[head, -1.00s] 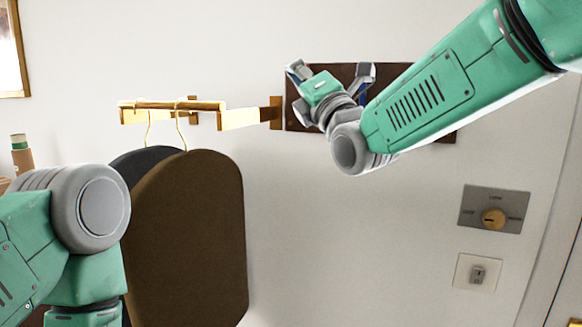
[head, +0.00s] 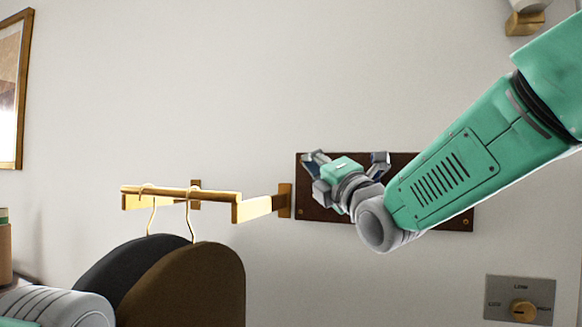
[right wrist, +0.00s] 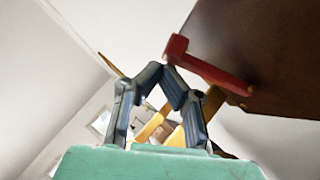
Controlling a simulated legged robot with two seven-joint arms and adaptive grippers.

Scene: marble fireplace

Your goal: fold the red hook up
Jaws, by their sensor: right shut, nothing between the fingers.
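The red hook (right wrist: 208,66) shows in the right wrist view, sticking out from a dark brown board (right wrist: 262,50). Its end stands up at the left, just beyond and above my fingertips. My right gripper (right wrist: 166,76) is shut and empty, its fingertips close below the hook; I cannot tell if they touch it. In the head view my right gripper (head: 346,160) is in front of the left part of the board (head: 447,212), and the hook is hidden there. My left gripper is out of view.
A brass rail (head: 180,192) juts from the wall just left of the board, with dark and brown rounded hanging pieces (head: 190,285) on it. A dial plate (head: 520,298) is at the lower right. A picture frame (head: 27,90) hangs at the far left.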

